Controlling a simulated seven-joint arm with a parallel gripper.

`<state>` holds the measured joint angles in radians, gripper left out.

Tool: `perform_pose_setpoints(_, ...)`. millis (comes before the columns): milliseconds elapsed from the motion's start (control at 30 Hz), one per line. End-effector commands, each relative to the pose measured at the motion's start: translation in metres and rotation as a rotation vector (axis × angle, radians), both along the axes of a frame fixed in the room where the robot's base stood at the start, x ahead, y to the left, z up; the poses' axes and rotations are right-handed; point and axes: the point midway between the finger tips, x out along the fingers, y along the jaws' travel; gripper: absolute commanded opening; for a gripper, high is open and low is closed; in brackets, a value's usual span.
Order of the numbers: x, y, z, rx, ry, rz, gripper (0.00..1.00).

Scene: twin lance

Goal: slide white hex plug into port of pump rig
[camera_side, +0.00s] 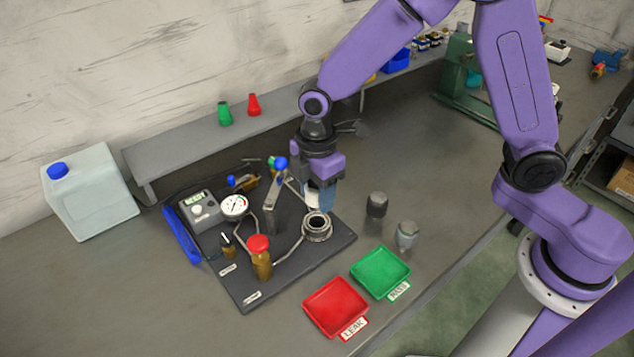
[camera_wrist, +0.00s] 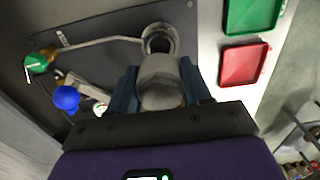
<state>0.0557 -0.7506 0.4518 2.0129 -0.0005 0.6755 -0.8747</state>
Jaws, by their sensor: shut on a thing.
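The white hex plug (camera_side: 311,198) is held between the blue fingers of my gripper (camera_side: 321,200), above the pump rig (camera_side: 337,244). The port (camera_side: 317,228) is a round metal collar on the rig's dark plate, just below the plug in the side view. In the wrist view the pale plug (camera_wrist: 160,78) sits between both fingers (camera_wrist: 160,92), and the port (camera_wrist: 159,38) shows just beyond its far end. The plug looks outside the port; their exact gap and alignment cannot be told. The fingers hide part of the plug.
A dark plug (camera_side: 377,205) and a grey one (camera_side: 407,236) stand right of the rig. A red tray (camera_side: 335,306) and a green tray (camera_side: 380,272) lie in front. The rig carries a gauge (camera_side: 235,205), a red-capped valve (camera_side: 259,243) and a blue knob (camera_side: 281,163).

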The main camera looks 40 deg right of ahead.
Motion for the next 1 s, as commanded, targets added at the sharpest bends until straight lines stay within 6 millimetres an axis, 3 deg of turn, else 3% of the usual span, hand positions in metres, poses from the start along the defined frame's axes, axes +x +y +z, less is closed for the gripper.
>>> perform_pose_setpoints(400, 0.000, 0.000, -0.029, -0.001, 0.001, 0.000, 0.07)
perform_pose_setpoints(1000, 0.000, 0.000, -0.033, 0.000, 0.000, 0.000, 0.07)
